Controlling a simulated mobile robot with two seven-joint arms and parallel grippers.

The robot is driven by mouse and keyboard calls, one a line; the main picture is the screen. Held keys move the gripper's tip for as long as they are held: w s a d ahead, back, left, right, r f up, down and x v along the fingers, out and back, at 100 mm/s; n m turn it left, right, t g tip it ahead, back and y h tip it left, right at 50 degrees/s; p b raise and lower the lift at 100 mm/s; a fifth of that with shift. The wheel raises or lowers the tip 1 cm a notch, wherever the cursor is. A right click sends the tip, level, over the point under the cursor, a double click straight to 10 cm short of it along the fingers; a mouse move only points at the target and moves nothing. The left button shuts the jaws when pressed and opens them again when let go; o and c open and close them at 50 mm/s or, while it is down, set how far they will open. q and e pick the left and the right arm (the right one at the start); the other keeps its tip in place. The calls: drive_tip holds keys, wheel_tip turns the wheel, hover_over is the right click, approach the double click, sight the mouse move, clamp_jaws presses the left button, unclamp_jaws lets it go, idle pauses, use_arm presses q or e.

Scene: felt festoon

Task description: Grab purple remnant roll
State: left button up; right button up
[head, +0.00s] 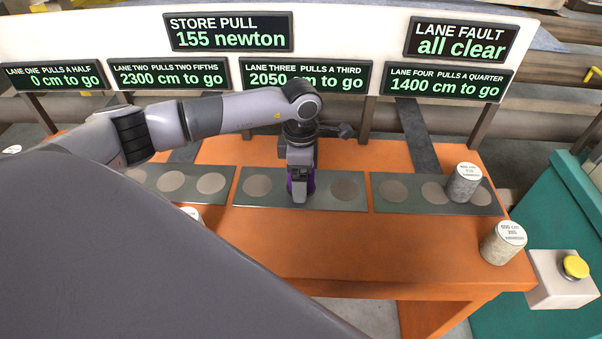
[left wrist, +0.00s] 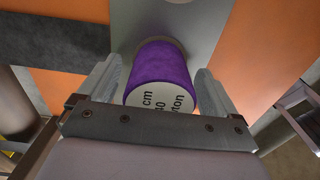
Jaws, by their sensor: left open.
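The purple remnant roll (left wrist: 162,72) stands on the middle grey plate (left wrist: 205,18), its white printed top turned toward the left wrist camera. In the head view only a sliver of the purple roll (head: 311,184) shows beside my left gripper (head: 298,196), which hides the rest. My left gripper also shows in the left wrist view (left wrist: 155,92), open, with one finger on each side of the roll. I cannot tell whether the fingers touch it. My right gripper is in neither view.
A grey-white roll (head: 464,183) stands on the right plate (head: 388,205); another (head: 503,243) stands on the orange table (head: 350,250) near its right corner. A partly hidden roll (head: 191,213) is at left. A yellow button (head: 575,267) sits at far right. Lane display boards line the back.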

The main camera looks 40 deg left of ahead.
use_arm(q)
drive_tip(key=c, duration=1.2)
